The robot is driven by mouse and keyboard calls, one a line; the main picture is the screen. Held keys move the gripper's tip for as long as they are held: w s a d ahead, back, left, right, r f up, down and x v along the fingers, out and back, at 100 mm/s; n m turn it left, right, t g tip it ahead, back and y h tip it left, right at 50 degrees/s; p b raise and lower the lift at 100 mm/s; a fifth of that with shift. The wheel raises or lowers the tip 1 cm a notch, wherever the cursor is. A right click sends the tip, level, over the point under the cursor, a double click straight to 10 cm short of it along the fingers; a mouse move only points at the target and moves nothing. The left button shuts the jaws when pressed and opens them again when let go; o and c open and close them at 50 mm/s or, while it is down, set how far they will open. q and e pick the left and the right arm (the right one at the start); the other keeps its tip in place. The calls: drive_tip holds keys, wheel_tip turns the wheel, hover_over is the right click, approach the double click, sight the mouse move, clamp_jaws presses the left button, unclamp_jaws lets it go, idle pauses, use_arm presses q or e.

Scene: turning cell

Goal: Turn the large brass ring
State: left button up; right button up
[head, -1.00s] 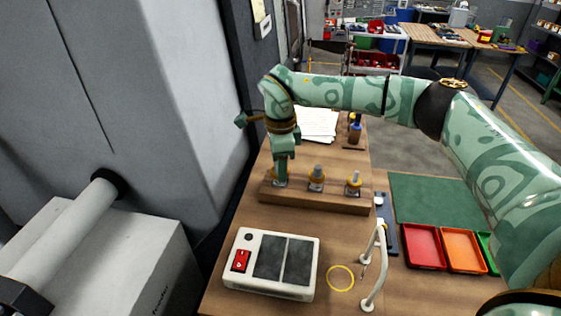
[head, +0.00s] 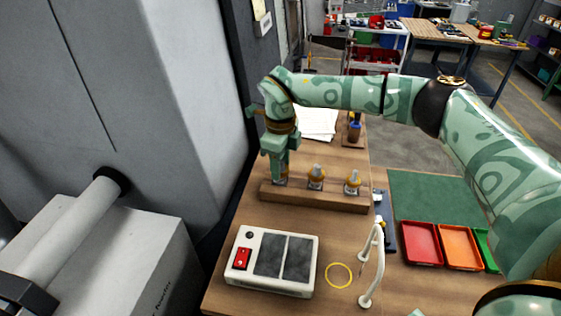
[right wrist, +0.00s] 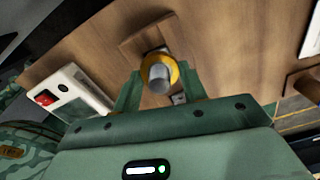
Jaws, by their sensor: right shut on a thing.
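My right gripper (head: 280,179) points down at the left end of a wooden rack (head: 315,198). It is shut on the leftmost piece there, which the fingers mostly hide in the head view. In the right wrist view that piece is a grey cylinder with a brass-coloured ring (right wrist: 172,76) around it, between the two fingers (right wrist: 158,84). Two similar grey-topped pieces with brass-coloured collars, a middle one (head: 316,180) and a right one (head: 353,183), stand upright on the rack. A thin yellow ring (head: 328,280) lies flat on the table. My left gripper is out of view.
A white box with a red switch (head: 242,258) stands in front of the rack. A white upright handle (head: 379,265) is to its right. Red (head: 422,243) and orange (head: 460,247) trays and a green mat (head: 432,196) lie farther right. A grey machine wall (head: 190,90) rises at left.

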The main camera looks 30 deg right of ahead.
drive_tip(key=shift+w, duration=0.1)
drive_tip(key=o, duration=1)
wheel_tip(320, 180, up, 16)
drive_tip(key=b, duration=0.1)
drive_tip(key=shift+r+b, duration=0.2)
drive_tip(key=shift+b, duration=0.2)
drive_tip(key=shift+f, duration=0.1)
